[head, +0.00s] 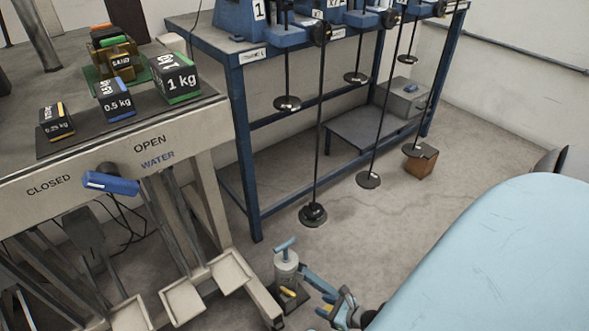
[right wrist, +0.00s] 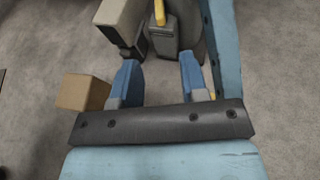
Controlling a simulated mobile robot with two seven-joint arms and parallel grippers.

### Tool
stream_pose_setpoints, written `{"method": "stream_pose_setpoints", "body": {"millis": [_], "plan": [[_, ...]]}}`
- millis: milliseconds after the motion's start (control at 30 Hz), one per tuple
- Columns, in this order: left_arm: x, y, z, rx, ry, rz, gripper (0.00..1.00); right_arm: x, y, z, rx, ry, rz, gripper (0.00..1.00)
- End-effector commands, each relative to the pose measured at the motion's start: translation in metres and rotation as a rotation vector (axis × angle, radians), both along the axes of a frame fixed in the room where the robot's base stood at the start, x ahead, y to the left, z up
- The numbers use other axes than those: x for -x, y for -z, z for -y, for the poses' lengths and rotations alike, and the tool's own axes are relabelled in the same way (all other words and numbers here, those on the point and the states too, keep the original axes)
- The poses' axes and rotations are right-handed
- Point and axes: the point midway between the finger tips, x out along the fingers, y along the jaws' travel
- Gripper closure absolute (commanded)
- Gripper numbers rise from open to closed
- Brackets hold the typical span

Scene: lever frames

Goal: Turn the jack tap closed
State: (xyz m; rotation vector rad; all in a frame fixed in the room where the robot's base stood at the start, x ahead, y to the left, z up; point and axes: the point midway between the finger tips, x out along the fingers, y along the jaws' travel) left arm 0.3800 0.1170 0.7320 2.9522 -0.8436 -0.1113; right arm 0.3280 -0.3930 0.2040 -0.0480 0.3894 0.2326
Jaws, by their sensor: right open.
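The jack (head: 286,268) is a small grey cylinder with a blue T-shaped top, standing on the floor at the bottom middle of the head view. Its yellow tap (head: 288,292) sticks out low on the body. In the right wrist view the yellow tap (right wrist: 159,14) shows at the top, just beyond the fingertips, on the grey jack body. My right gripper (head: 311,291) is low beside the jack, to its right in the head view. Its blue fingers, also in the right wrist view (right wrist: 158,72), are apart with nothing between them. My left gripper is not in view.
A bench (head: 60,185) marked CLOSED and OPEN WATER, with a blue lever (head: 112,184), stands left of the jack. A blue rack (head: 243,150) with hanging weights stands behind. A brown block (head: 420,164) sits on the floor.

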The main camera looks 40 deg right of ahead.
Motion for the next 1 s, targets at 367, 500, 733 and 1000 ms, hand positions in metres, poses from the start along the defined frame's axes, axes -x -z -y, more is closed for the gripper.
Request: {"method": "stream_pose_setpoints", "body": {"millis": [367,500,733,1000], "plan": [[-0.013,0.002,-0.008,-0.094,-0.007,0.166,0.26,-0.073,0.034,-0.018,-0.002,0.003,0.002,0.60],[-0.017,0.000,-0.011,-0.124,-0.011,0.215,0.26,-0.092,0.042,-0.022,-0.001,0.003,0.001,0.60],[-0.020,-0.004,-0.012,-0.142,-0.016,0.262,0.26,-0.107,0.046,-0.026,-0.002,0.003,-0.001,0.60],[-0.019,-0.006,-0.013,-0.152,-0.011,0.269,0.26,-0.108,0.046,-0.026,-0.001,0.003,-0.002,0.60]]}}
